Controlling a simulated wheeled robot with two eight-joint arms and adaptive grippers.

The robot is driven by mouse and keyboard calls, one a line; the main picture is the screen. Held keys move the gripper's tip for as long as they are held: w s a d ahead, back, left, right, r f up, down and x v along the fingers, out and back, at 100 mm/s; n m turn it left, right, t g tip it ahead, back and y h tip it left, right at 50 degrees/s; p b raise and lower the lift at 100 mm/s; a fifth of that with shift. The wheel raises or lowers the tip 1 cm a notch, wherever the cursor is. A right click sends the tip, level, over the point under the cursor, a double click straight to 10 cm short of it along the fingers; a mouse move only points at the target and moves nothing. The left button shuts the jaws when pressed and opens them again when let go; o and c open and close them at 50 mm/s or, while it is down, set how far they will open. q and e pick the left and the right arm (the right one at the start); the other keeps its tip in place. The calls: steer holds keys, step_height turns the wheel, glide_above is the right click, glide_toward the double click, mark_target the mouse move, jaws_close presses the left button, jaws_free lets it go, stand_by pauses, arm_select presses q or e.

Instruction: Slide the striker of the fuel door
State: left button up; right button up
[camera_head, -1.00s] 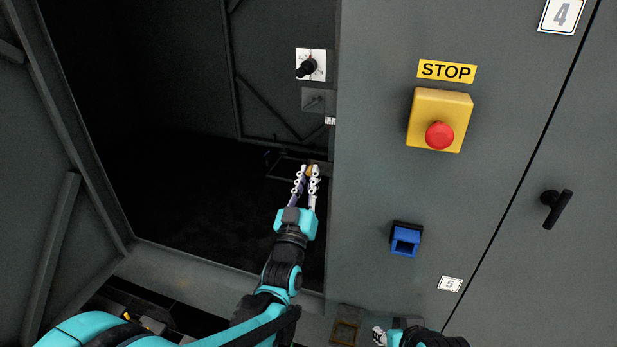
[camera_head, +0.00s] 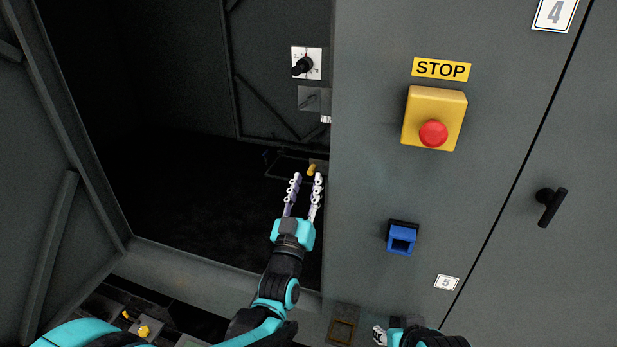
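A small brass-coloured piece (camera_head: 311,169), which I take to be the striker, sits low inside the open dark enclosure (camera_head: 185,190), beside the edge of the grey front panel. Its mount is hard to make out. My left gripper (camera_head: 307,180) is open and empty. Its two fingers point toward the brass piece, with the tips just below it in the picture and apart from each other. My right gripper (camera_head: 381,335) shows only in part at the bottom edge, and its fingers cannot be read. I cannot make out a separate fuel door.
A black rotary switch on a white plate (camera_head: 314,72) is on the enclosure's inner wall. The front panel carries a yellow box with a red stop button (camera_head: 433,133), a blue socket (camera_head: 401,242) and a black handle (camera_head: 551,206). The enclosure's middle is dark and looks clear.

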arm_select(q)
steer(key=v, duration=0.9)
steer(key=shift+s, duration=0.2)
steer(key=shift+f, duration=0.1)
arm_select(e)
steer(key=shift+c, duration=0.7)
